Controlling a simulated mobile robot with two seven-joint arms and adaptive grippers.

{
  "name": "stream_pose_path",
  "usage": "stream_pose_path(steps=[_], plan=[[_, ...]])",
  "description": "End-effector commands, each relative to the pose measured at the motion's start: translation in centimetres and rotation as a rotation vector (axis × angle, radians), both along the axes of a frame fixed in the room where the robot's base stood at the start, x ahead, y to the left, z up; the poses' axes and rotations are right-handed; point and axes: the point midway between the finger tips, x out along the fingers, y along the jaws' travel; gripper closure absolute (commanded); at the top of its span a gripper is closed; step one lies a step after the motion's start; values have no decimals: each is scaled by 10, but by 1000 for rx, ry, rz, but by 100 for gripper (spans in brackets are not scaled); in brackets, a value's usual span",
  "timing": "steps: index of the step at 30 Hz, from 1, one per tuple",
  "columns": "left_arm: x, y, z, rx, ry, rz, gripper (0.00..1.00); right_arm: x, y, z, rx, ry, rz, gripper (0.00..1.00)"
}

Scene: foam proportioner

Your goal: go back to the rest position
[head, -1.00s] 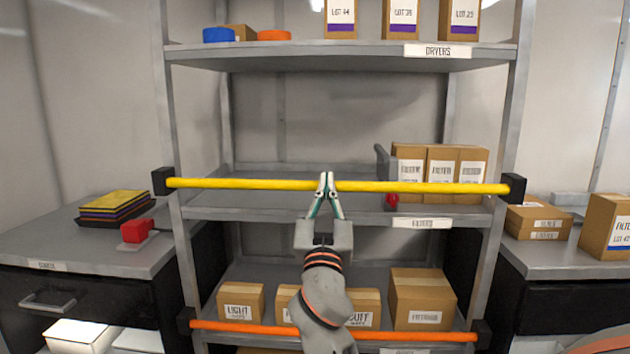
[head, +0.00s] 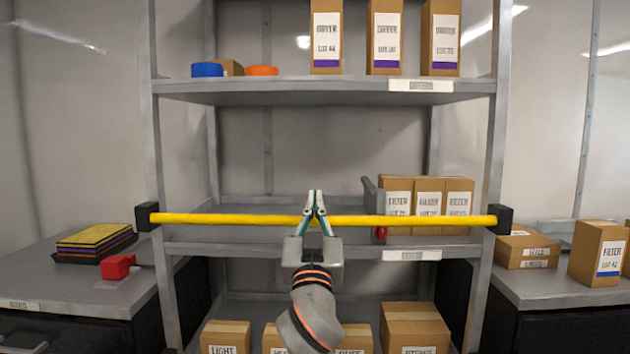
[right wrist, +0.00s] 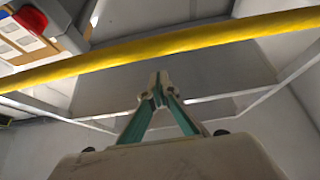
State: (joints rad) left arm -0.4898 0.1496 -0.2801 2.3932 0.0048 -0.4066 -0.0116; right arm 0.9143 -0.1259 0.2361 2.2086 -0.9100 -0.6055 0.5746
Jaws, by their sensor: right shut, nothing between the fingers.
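My right gripper (head: 315,205) is in the middle of the head view, in front of the shelf unit. Its fingers are closed together with nothing between them. It overlaps the yellow bar (head: 240,219) in the picture; whether it touches the bar I cannot tell. In the right wrist view the gripper (right wrist: 158,92) is also shut and empty, with the yellow bar (right wrist: 220,38) crossing beyond and above the fingers. My left gripper is in neither view.
The yellow bar spans the shelf unit between two black end blocks. Boxes stand on the middle shelf (head: 290,247) at right, with a grey-handled red object (head: 380,233) beside them. A left counter (head: 70,290) holds stacked trays and a red object (head: 117,267); a right counter (head: 530,284) holds boxes.

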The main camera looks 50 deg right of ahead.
Motion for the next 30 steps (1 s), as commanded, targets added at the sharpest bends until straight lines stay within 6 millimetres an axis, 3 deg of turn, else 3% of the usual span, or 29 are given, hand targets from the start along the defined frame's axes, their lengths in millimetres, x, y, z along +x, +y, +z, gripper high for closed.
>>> stream_pose_path(steps=[3,9,20,23,26,30], plan=[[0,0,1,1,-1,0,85,-2,1,28,-2,-12,2,100],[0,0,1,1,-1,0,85,-2,1,55,-3,-11,3,100],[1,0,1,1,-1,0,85,-2,2,63,-4,-8,2,100],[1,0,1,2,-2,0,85,1,5,57,-10,6,11,100],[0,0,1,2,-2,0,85,10,16,34,-31,52,43,100],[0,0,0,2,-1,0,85,27,47,-28,-77,171,135,100]])
